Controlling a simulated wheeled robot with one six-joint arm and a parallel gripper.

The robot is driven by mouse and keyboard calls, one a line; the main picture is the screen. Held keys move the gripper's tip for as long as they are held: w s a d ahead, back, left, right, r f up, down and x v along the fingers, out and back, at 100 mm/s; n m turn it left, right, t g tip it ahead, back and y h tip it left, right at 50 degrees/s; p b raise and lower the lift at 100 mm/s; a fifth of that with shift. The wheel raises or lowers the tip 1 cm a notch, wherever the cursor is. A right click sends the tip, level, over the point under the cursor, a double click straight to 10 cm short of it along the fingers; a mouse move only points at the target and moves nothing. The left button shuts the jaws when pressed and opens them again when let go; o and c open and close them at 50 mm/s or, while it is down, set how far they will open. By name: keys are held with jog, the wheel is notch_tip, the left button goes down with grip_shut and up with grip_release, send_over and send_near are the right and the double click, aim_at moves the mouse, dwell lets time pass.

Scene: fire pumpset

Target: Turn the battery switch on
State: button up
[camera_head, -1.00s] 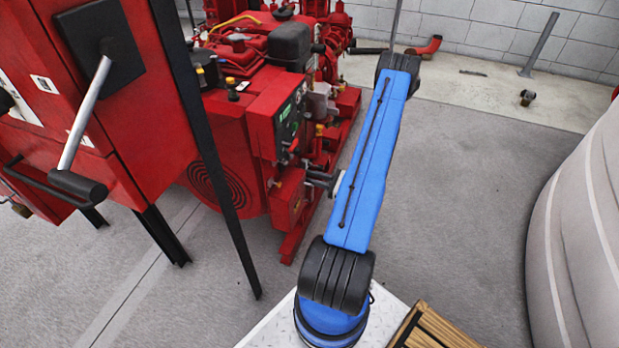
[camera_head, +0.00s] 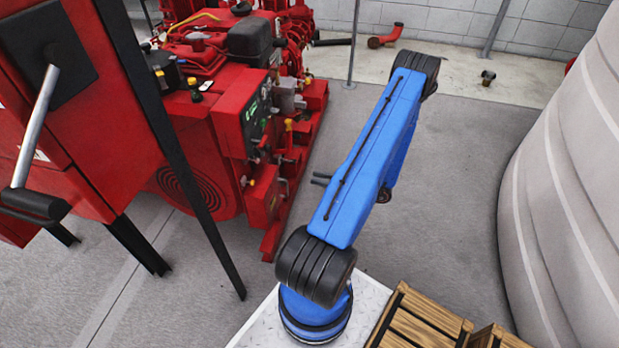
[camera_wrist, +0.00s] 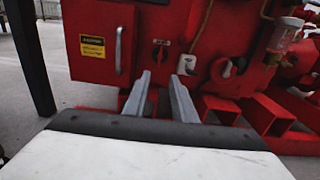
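A red cabinet face of the pumpset fills the upper wrist view. On it is a small dark and red rotary switch (camera_wrist: 160,44), which looks like the battery switch; its exact setting is too small to tell. A white-and-dark fitting (camera_wrist: 187,65) sits to its right. In the head view the red box (camera_head: 262,195) at the engine's near end shows small controls. My gripper (camera_wrist: 162,80) is open and empty, with two grey fingers apart, pointing at the cabinet below the switch.
A yellow warning label (camera_wrist: 93,47) and a vertical metal handle (camera_wrist: 120,50) are left of the switch. A red panel with a lever (camera_head: 38,120) and a black post (camera_head: 170,150) stand at left. A large grey tank (camera_head: 570,190) is at right. Open floor lies between.

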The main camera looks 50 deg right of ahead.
jog(key=shift+v, duration=0.8)
